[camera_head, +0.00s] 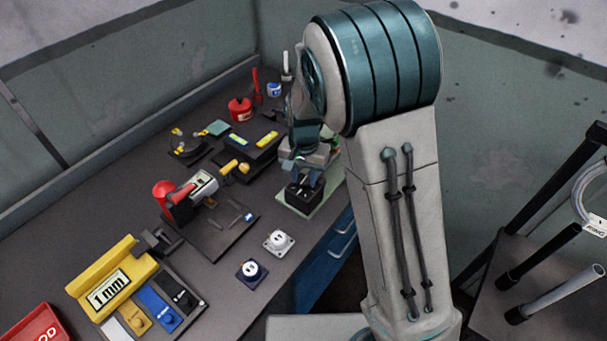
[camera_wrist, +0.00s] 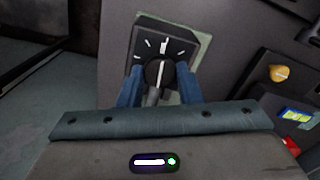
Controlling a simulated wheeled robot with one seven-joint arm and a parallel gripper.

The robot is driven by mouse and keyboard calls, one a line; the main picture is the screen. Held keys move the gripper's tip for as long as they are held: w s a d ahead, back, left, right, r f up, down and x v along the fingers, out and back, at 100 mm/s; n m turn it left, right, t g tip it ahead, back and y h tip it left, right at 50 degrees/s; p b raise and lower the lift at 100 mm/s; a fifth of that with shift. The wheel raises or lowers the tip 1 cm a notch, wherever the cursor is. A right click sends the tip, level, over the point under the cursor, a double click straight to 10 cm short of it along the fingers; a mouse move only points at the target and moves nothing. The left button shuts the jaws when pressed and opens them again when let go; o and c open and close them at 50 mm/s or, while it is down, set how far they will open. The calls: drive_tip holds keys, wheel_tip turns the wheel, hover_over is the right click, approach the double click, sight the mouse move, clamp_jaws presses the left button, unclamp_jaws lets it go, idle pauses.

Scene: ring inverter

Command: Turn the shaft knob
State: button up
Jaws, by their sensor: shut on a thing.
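The shaft knob (camera_wrist: 158,73) is a dark round knob with a white pointer line, on a black dial box (camera_wrist: 150,33) with white tick marks. In the wrist view its pointer runs nearly straight up and down in the picture. My gripper (camera_wrist: 160,85) has its two blue fingers on either side of the knob, shut on it. In the head view my gripper (camera_head: 303,180) reaches down over the black box (camera_head: 301,201), which sits on a pale green plate (camera_head: 322,200) near the bench's right edge. The knob itself is hidden there by my gripper.
A yellow "1 mm" gauge (camera_head: 108,288) and red tray (camera_head: 37,326) are at lower left.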

sight(304, 180)
drive_tip(key=shift+m, duration=0.5)
drive_tip(key=o, duration=1)
drive_tip(key=shift+c, duration=0.2)
wheel_tip(304, 180, up, 14)
drive_tip(key=b, duration=0.1)
drive_tip(key=s+d+n+t, duration=0.1)
drive_tip(key=s+d+n, duration=0.1)
drive_tip(key=s+d, duration=0.5)
drive_tip(key=s+d+r+n+t, duration=0.1)
drive_tip(key=s+d, duration=0.5)
drive_tip(key=s, duration=0.6)
drive_tip(key=shift+s+d+n+t, duration=0.2)
drive_tip(key=shift+d+n+t, duration=0.2)
drive_tip(key=shift+n+t, duration=0.35)
